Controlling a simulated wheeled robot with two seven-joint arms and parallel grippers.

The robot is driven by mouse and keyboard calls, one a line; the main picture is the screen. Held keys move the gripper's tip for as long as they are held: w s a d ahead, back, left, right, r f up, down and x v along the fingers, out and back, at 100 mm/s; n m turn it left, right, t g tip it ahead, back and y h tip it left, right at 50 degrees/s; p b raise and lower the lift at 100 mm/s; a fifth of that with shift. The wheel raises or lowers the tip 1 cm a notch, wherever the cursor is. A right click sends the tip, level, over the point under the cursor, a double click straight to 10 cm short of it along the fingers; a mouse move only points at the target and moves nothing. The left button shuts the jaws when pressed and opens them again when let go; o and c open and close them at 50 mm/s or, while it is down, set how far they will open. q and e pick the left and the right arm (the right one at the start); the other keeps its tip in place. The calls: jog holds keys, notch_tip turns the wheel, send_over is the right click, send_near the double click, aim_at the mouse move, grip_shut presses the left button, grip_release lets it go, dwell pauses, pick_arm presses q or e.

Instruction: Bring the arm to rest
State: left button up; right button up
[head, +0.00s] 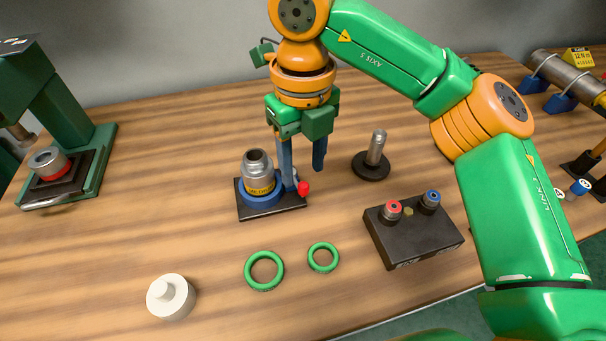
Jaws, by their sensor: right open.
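My right arm (525,210), green and orange, comes in from the right and bends over the table. My right gripper (304,172) points down with its two blue-grey fingers apart, empty between them as far as I see. It is just right of a silver metal fitting (257,170) with a yellow label. The fitting stands upright in a blue ring on a black base plate (272,208). The left finger is very near the blue ring and a red knob (303,188); I cannot tell whether it touches. My left gripper is not in view.
A green press (95,160) stands at the far left. A post on a round base (374,160) and a black box with red and blue fittings (413,236) are to the right. Two green rings (264,287) and a white knob-like part (170,311) lie in front. A pipe (565,75) sits at the back right.

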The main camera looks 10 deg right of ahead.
notch_tip(320, 180, up, 4)
jog(key=shift+s+f+p, duration=0.1)
jog(key=shift+f+p, duration=0.15)
jog(key=shift+p, duration=0.1)
